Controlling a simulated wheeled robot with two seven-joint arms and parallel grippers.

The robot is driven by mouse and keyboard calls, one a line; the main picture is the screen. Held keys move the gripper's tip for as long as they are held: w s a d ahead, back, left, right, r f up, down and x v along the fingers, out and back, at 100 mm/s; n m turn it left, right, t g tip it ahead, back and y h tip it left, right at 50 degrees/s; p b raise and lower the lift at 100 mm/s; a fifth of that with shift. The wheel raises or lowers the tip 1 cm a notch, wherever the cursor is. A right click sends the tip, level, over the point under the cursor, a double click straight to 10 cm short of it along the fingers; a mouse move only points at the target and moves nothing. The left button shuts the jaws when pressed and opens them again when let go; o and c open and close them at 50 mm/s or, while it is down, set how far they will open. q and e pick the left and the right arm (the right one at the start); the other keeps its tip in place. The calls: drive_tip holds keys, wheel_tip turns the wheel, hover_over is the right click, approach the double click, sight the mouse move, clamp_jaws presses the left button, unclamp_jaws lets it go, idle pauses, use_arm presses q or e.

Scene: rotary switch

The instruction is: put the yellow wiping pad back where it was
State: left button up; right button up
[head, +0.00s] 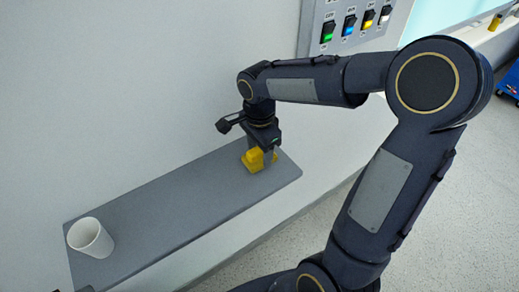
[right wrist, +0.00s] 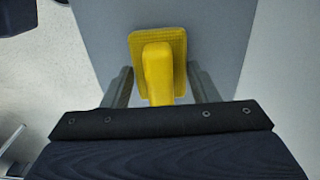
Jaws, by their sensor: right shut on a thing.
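The yellow wiping pad (head: 254,160) is at the right end of the grey shelf (head: 175,205) in the head view. It has a flat square base and a raised grip. My right gripper (head: 262,158) points down over it, shut on the pad. In the right wrist view the pad (right wrist: 158,70) lies between the two fingers (right wrist: 161,88), its base reaching out ahead of them. The base looks at or very near the shelf surface; I cannot tell whether it touches.
A white cup (head: 90,238) stands at the left end of the shelf. The shelf between cup and pad is clear. A wall panel with coloured switches (head: 350,24) is above, behind my right arm. The wall runs along the shelf's back edge.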

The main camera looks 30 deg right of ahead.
drive_tip(key=shift+f, duration=0.25)
drive_tip(key=shift+f, duration=0.15)
drive_tip(key=o, duration=0.9)
wheel_tip(320, 180, up, 12)
drive_tip(key=shift+f, duration=0.25)
drive_tip(key=s+a+f+n+t+y, duration=0.1)
drive_tip(key=s+f+n+t, duration=0.1)
drive_tip(key=s+n, duration=0.3)
drive_tip(key=s+a+f+n+t+y, duration=0.1)
drive_tip(key=s+f+n, duration=0.1)
drive_tip(key=s+n, duration=0.3)
drive_tip(key=s+a+f+n+t+y, duration=0.1)
drive_tip(key=s+a+f+n+t, duration=0.1)
drive_tip(key=s+n, duration=0.3)
drive_tip(key=shift+s+a+t+y, duration=0.1)
drive_tip(key=shift+s+t+y, duration=0.25)
drive_tip(key=shift+s, duration=0.65)
